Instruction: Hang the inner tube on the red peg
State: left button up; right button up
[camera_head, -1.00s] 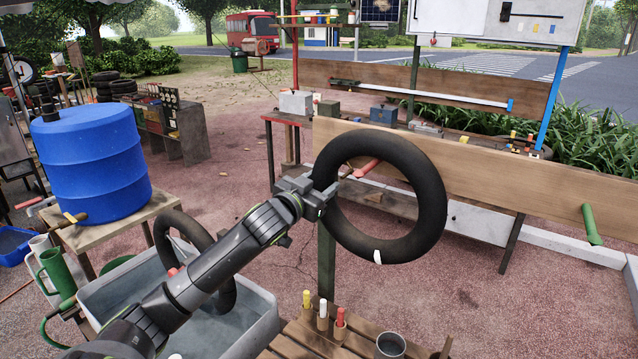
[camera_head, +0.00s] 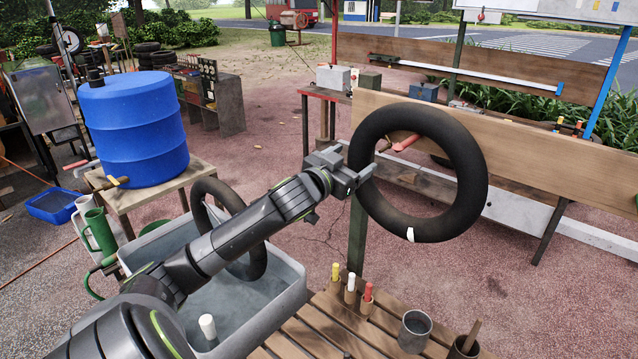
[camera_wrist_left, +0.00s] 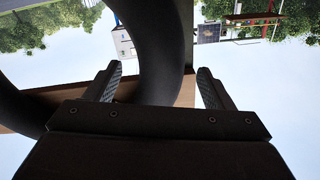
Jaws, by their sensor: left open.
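The black inner tube (camera_head: 471,180) stands upright in front of the wooden board, with a small white patch low on it. The red peg (camera_head: 405,143) shows through its hole, just under the upper inner edge; I cannot tell whether they touch. My left gripper (camera_head: 366,178) is at the tube's left side. In the left wrist view my gripper (camera_wrist_left: 160,72) is open, with the tube (camera_wrist_left: 158,45) passing between or just beyond its apart fingers. My right gripper is not in view.
A second black tube (camera_head: 257,262) stands in the grey water tub (camera_head: 290,297) under my left arm. A blue barrel (camera_head: 135,130) stands on a table at left. A slatted bench (camera_head: 315,338) with markers and a metal cup (camera_head: 414,330) is in front.

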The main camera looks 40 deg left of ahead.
pick_arm(q)
jog(key=s+d+p, duration=0.1)
jog(key=s+p, duration=0.1)
jog(key=s, duration=1.3)
jog(key=shift+d, duration=0.2)
jog(key=shift+f, duration=0.1)
